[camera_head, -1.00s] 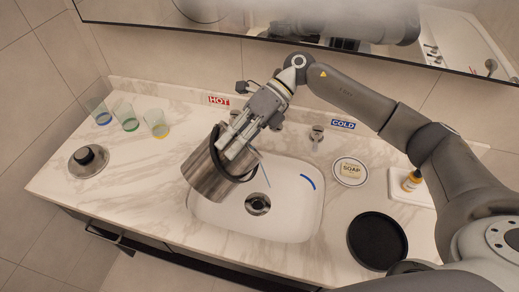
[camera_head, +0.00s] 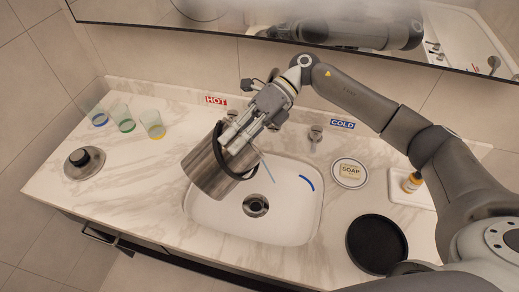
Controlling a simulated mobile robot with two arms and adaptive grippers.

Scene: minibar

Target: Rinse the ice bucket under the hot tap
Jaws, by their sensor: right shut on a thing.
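The ice bucket (camera_head: 207,170) is a brushed metal cylinder with a black rim or handle loop. It is tilted over the left part of the white sink (camera_head: 290,228). My right gripper (camera_head: 236,136) is shut on the bucket at its upper right side. The HOT sign (camera_head: 216,100) is on the backsplash behind the gripper, and the hot tap there is mostly hidden by the gripper. A thin pale blue streak shows just right of the bucket; I cannot tell what it is. My left gripper is not in view.
The cold tap (camera_head: 315,134) stands below the COLD sign (camera_head: 342,124). A soap dish (camera_head: 350,174), a black round tray (camera_head: 377,244) and a small bottle (camera_head: 411,182) are at the right. A metal lid (camera_head: 84,163) and three glasses (camera_head: 123,119) are at the left.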

